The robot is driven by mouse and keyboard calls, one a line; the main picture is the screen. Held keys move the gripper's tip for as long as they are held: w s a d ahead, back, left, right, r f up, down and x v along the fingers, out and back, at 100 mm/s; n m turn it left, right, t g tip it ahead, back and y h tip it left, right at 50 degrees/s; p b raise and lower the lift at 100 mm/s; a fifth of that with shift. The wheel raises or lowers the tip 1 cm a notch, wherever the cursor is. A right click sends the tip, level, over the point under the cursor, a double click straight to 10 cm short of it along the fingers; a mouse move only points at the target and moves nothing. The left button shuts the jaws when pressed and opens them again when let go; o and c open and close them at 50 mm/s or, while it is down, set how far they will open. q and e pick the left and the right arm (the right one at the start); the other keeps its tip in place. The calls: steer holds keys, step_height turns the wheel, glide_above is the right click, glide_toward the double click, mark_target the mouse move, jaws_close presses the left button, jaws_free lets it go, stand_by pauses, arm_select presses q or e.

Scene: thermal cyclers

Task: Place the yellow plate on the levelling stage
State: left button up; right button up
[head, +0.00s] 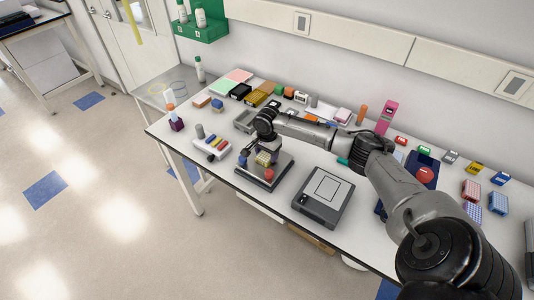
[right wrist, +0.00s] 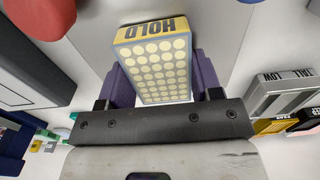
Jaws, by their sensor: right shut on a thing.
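The yellow plate (head: 264,158) has a yellow edge marked HOLD and rows of pale round wells in the right wrist view (right wrist: 155,70). My right gripper (right wrist: 155,82) is shut on it, with a purple finger on each side. In the head view the right gripper (head: 263,150) is over a low grey-topped platform (head: 255,174), which looks like the levelling stage. A red ball (head: 269,174) and a blue one (head: 243,154) are at the platform. I cannot tell whether the plate touches the platform. My left gripper is not in view.
A dark grey device (head: 320,203) with an outlined square lies right of the platform. A white rack with coloured items (head: 212,146) stands to its left. Plates, boxes and trays line the bench's back. Bare bench shows between the rack and the front edge.

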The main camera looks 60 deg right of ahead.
mark_target(267, 154)
steer(key=o, duration=0.9)
steer(key=shift+f, duration=0.1)
step_height(267, 154, up, 12)
steer(key=p, duration=0.1)
stand_by(0.9)
